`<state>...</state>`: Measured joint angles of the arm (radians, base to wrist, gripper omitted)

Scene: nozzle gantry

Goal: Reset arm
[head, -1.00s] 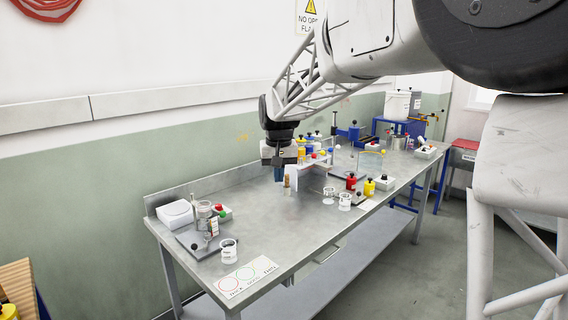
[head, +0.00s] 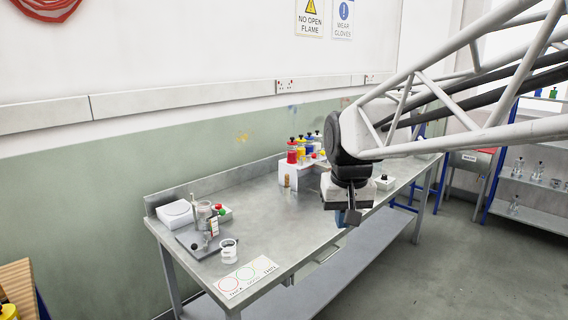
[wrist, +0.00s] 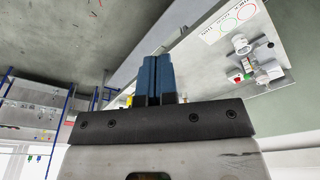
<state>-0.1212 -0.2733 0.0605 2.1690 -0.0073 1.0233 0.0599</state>
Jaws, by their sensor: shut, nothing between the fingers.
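My gripper (head: 348,217) hangs over the front edge of the steel bench (head: 270,215), right of its middle, in the head view. Its blue fingers point down and are shut, with nothing between them. In the wrist view the two blue fingers (wrist: 154,80) lie side by side, touching.
Several coloured bottles (head: 300,150) stand at the back on a white stand. The middle of the bench is mostly clear.

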